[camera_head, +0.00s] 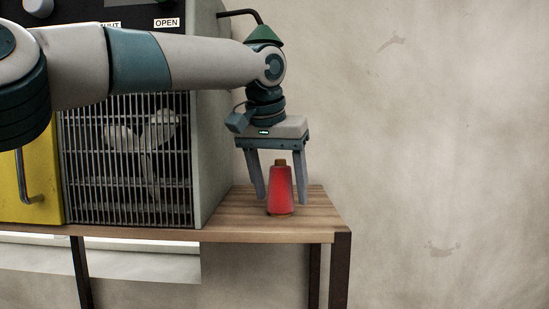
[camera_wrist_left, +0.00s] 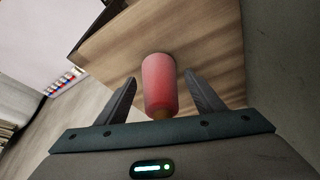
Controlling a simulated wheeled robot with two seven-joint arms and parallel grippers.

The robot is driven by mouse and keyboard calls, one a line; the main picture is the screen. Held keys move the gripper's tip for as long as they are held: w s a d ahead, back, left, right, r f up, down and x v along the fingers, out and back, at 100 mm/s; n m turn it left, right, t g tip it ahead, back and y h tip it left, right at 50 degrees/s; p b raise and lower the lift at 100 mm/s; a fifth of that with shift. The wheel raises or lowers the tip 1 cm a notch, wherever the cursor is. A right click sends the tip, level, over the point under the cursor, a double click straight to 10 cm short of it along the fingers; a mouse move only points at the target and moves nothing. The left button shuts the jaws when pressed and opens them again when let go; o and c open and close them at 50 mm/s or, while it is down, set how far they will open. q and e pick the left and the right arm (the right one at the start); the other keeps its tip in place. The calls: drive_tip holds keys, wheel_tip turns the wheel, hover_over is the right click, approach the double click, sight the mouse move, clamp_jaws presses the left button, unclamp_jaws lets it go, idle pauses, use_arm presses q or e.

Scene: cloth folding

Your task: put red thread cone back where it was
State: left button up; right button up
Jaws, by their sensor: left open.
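The red thread cone (camera_head: 280,190) stands upright on the right end of the wooden table (camera_head: 325,214) in the head view. My left gripper (camera_head: 281,198) points down over it, open, with one finger on each side of the cone. In the left wrist view the red cone (camera_wrist_left: 160,84) lies between the two spread fingers of my left gripper (camera_wrist_left: 161,82), with gaps visible on both sides. Its brown tip faces the gripper's palm. My right gripper is not in view.
A grey cabinet with a barred front (camera_head: 130,160) and a yellow door (camera_head: 30,175) stands on the table to the left. The table's right and front edges are close to the cone. A bare wall (camera_head: 440,150) is behind. A row of small coloured items (camera_wrist_left: 62,83) shows farther off.

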use_arm(q)
drive_tip(key=b+v, duration=0.2)
drive_tip(key=v, duration=0.8)
drive_tip(key=shift+s, duration=0.1)
drive_tip(key=shift+v, duration=0.8)
drive_tip(key=shift+a+f, duration=0.1)
